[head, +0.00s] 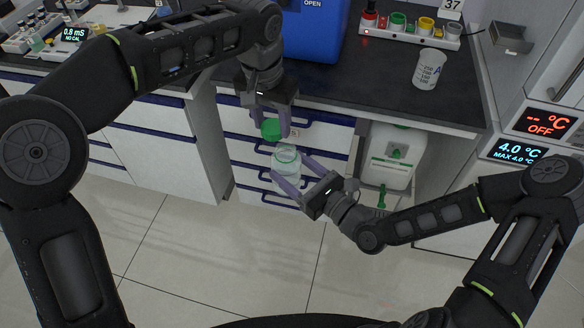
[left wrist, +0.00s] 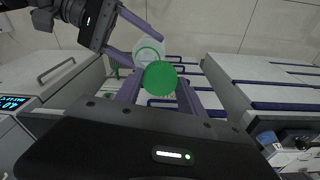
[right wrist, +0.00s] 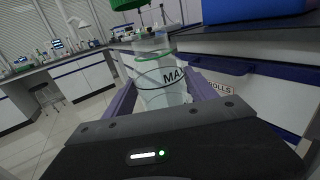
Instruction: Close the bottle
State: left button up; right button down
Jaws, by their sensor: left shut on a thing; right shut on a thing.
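A clear bottle with a pale green neck ring (head: 287,165) is held upright in front of the drawers by my right gripper (head: 292,183), which is shut on its body. In the right wrist view the bottle (right wrist: 160,85) shows dark lettering and an open top. My left gripper (head: 270,120) is shut on a green cap (head: 271,129) and holds it just above the bottle's mouth, slightly left of it in the head view. The cap (left wrist: 159,79) also shows in the left wrist view, with the bottle (left wrist: 148,50) beyond it. Cap and bottle appear apart.
A white canister (head: 391,155) stands under the bench. The floor in front is clear.

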aim_at(286, 149)
pick_arm(q)
jog(key=shift+s+d+r+m, duration=0.25)
jog(key=shift+d+r, duration=0.1)
jog(key=shift+d, duration=0.35)
jog(key=shift+s+d+r+m, duration=0.15)
jog(key=shift+s+d+r, duration=0.15)
jog(key=shift+d, duration=0.35)
jog(key=shift+w, duration=0.1)
jog(key=shift+f, duration=0.15)
jog(key=shift+f, duration=1.85)
jog(key=shift+f, duration=0.9)
jog(key=shift+f, duration=0.55)
